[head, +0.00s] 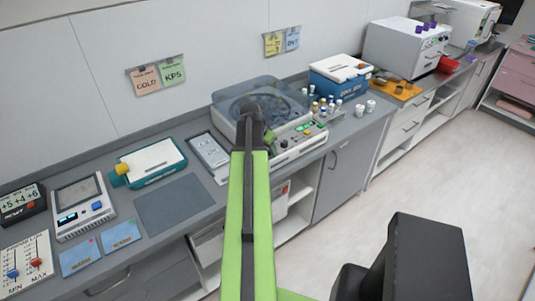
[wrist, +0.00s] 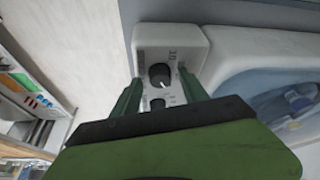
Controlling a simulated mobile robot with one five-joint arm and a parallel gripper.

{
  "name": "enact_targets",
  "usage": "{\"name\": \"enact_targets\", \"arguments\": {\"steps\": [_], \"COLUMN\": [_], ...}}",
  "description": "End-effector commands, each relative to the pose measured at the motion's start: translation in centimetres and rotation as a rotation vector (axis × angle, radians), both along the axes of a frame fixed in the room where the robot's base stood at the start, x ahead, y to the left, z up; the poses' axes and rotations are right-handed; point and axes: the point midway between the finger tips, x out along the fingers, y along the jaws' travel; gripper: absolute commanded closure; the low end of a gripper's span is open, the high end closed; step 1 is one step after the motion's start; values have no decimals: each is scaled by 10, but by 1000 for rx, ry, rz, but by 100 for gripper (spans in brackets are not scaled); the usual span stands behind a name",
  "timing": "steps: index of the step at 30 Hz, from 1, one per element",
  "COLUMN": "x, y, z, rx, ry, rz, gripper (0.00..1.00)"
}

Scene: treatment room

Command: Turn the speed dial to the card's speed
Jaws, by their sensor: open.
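The speed dial is probably the black round knob (wrist: 159,75) with a white pointer mark, on a pale panel in the wrist view; the pointer aims toward the lower right. A second dark knob (wrist: 157,104) sits just below it. My gripper (wrist: 161,84) is open, with one green finger on each side of the upper knob; I cannot tell whether they touch it. In the head view my arm partly covers the centrifuge (head: 223,107) and its control panel. An orange card (head: 147,81) and a green card (head: 173,71) reading "KPS" hang on the wall.
A yellow card (head: 273,44) and a blue card (head: 293,40) hang further right. A blue box (head: 340,78) and several small vials stand right of the centrifuge. A teal device (head: 151,162) stands left. The dark mat (head: 174,203) is bare.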

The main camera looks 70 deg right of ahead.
Motion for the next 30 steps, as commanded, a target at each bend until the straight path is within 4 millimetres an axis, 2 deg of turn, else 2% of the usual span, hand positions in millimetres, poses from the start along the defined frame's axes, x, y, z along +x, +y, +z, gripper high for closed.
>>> {"name": "enact_targets", "arguments": {"steps": [4,15,16,18,30], "x": [0,0,0,0,-2], "y": [0,1,1,-5,2], "z": [2,1,1,1,1], "rx": [0,0,0,2,1], "ry": [0,1,1,1,3], "rz": [0,0,0,-1,101], "gripper": [49,98,100,100,100]}}
